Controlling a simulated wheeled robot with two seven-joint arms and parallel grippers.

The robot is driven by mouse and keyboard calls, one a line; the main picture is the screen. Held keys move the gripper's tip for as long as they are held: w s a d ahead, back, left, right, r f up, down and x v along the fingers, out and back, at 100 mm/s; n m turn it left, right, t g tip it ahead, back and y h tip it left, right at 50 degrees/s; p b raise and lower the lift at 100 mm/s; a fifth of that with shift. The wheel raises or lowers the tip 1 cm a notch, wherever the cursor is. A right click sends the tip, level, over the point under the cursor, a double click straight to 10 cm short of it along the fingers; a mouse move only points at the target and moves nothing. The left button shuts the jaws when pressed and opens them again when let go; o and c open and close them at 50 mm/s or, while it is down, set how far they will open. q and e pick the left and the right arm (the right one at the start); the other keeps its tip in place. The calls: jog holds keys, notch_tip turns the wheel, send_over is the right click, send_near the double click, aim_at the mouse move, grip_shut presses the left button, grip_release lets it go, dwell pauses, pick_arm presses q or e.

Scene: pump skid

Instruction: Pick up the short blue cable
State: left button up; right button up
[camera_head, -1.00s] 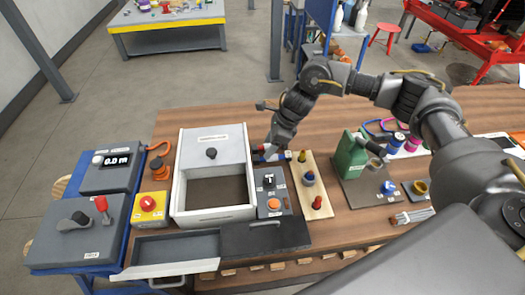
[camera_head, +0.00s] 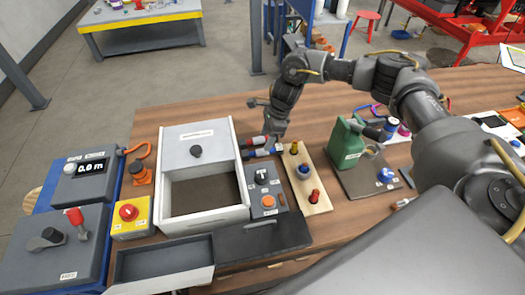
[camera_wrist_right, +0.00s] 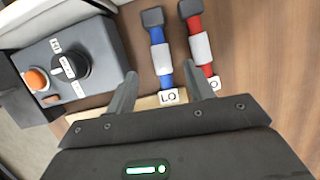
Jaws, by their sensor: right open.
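The short blue cable (camera_wrist_right: 164,65) lies on the wooden table in the right wrist view, with a dark block end, a grey sleeve and a white "LO" tag. A matching red cable (camera_wrist_right: 203,55) lies just to its right. In the head view, the blue cable (camera_head: 265,152) shows partly beside the white box. My right gripper (camera_wrist_right: 160,77) is open and empty, its two fingers apart with the blue cable's lower part between them in the picture. I cannot tell its height above the cable. The right gripper (camera_head: 273,134) also shows behind the cables in the head view.
A grey switch box (camera_head: 282,202) with a knob and orange button stands near the cables. A pegged wooden board (camera_head: 319,203) is to the right, with a green container (camera_head: 345,144) beyond. Bare table lies behind.

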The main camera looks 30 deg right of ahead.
aim_at(262, 150)
jog(key=shift+d+p+x, duration=0.1)
jog(key=shift+p+x, duration=0.5)
jog(key=shift+x, duration=0.55)
jog(key=shift+d+p+x, duration=0.15)
jog(key=shift+p+x, duration=0.4)
jog(key=shift+x, duration=0.6)
jog(key=shift+a+f, duration=0.15)
jog(key=shift+f, duration=0.4)
jog(key=shift+f+b, duration=0.25)
jog(key=shift+b, duration=0.2)
jog(key=shift+c, duration=0.4)
jog(key=c, duration=0.9)
jog(key=shift+r, duration=0.1)
